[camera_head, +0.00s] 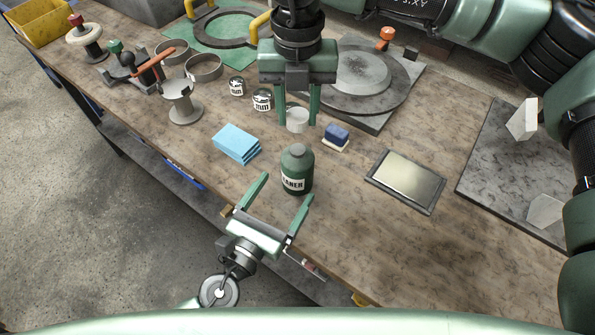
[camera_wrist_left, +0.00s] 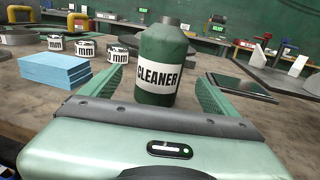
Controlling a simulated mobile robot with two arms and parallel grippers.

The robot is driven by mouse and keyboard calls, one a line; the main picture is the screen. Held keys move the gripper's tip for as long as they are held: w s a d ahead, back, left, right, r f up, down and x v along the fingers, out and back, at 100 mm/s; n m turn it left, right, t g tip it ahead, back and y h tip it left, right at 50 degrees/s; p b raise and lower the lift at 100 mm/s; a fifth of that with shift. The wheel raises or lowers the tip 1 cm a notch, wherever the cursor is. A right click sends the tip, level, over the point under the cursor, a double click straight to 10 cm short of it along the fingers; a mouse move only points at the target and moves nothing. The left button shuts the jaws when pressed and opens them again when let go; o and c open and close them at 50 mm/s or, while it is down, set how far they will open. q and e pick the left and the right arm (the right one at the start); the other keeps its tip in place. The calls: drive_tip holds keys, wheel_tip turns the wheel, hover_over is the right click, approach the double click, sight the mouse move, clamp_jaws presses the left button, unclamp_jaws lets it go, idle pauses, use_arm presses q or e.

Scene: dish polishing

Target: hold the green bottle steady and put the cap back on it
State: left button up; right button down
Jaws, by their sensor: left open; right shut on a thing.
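The green bottle (camera_head: 296,170), with a white cleaner label, stands upright on the bench; it also shows in the left wrist view (camera_wrist_left: 161,65). Its top is dark, with no white cap on it. My left gripper (camera_head: 279,192) is open, with its fingers pointing at the bottle from the near side. In the left wrist view the bottle stands between or just beyond the fingertips; I cannot tell whether they touch it. The cap's height above the bench is unclear.
A stack of blue cloths (camera_head: 236,144) lies left of the bottle. A dark framed panel (camera_head: 405,180) lies to the right. The bench's front edge is close to my left gripper.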

use_arm(q)
drive_tip(key=x, duration=0.7)
drive_tip(key=shift+c, duration=0.3)
clamp_jaws()
use_arm(e)
hover_over(298, 152)
drive_tip(key=shift+f, duration=2.5)
